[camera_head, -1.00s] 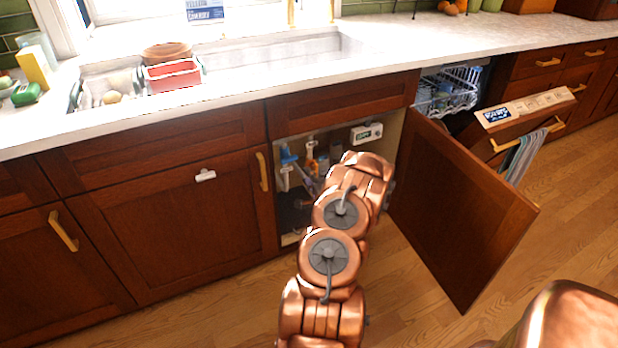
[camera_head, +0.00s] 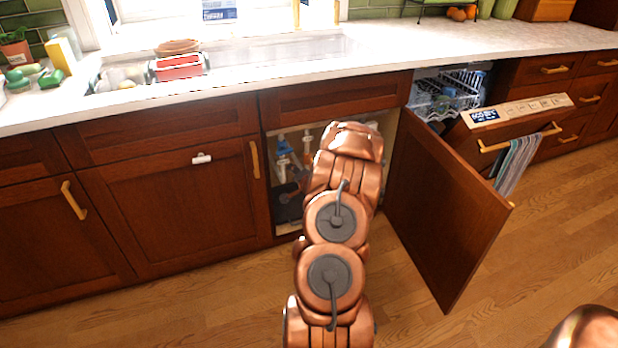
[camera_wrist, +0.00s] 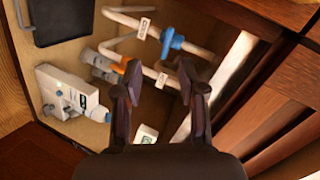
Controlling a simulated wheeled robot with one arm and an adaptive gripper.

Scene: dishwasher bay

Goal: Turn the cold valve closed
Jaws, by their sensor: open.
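In the wrist view, a blue valve handle (camera_wrist: 172,41) sits on a white pipe inside the open sink cabinet, beside a small white tag (camera_wrist: 143,29). I take it for the cold valve. My gripper (camera_wrist: 159,68) is open with nothing between its fingers. The blue handle lies beyond the fingertips, nearer the right finger, and appears apart from them. A second pipe with an orange part (camera_wrist: 120,69) runs behind the left finger, and another white tag (camera_wrist: 162,80) shows between the fingers. In the head view my arm hides the gripper.
A white unit (camera_wrist: 68,95) with a blue knob is on the left in the wrist view. A dark panel (camera_wrist: 60,20) is above it. In the head view the cabinet door (camera_head: 440,205) stands open to the right, near the lowered dishwasher door (camera_head: 515,125).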

